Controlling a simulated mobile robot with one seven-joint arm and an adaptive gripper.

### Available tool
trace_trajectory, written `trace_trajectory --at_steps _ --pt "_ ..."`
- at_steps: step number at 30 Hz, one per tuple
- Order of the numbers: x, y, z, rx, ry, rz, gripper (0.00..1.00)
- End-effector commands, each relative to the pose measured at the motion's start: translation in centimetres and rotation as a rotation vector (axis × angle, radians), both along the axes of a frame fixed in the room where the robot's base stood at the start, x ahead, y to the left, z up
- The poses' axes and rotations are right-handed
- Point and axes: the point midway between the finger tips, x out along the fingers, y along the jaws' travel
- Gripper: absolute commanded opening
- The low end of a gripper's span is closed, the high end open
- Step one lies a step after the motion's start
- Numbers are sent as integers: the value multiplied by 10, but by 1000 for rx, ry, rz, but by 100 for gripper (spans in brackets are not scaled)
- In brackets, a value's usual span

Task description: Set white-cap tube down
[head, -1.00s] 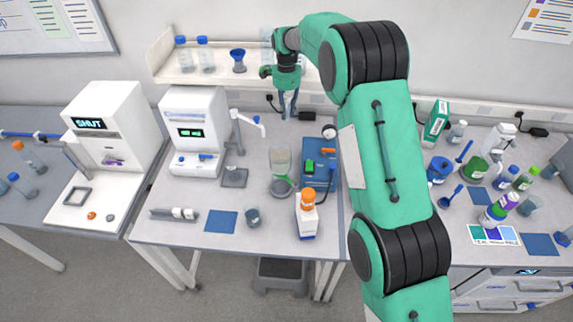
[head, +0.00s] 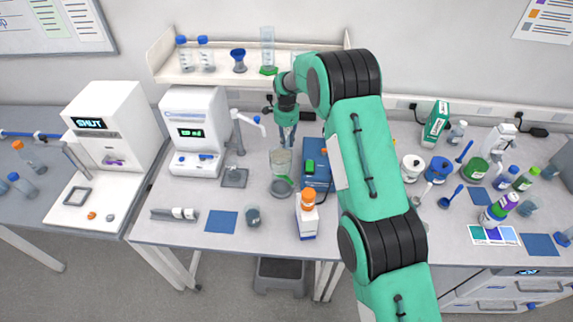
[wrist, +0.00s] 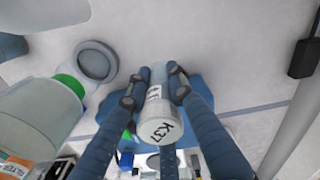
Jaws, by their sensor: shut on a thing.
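In the wrist view, my gripper (wrist: 158,92) is shut on the white-cap tube (wrist: 158,118). The tube has a clear body and a white cap end marked "K37", facing the camera. In the head view, my gripper (head: 288,136) points down over the back of the middle bench, just behind a clear glass vessel (head: 281,162). The tube is too small to make out there. A blue surface (wrist: 195,106) shows behind the tube in the wrist view. I cannot tell whether the tube touches it.
A blue device (head: 318,178) with a green part stands right of the glass vessel. An orange-capped bottle (head: 307,216) stands in front of it. A shelf (head: 220,75) with blue-capped bottles runs behind. A blue mat (head: 221,222) lies at the front left. My arm hides part of the right side.

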Motion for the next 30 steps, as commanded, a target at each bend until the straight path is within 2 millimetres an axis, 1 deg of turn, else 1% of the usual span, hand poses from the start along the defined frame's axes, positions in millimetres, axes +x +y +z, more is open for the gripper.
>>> trace_trajectory --at_steps 8,11,21,25,30 --pt "0 0 -3 0 1 0 11" --pt "-1 0 -12 -1 2 0 11" --pt "-1 0 -52 -1 3 0 11" --pt "0 0 -58 0 1 0 11" --pt "0 0 -59 0 1 0 11"
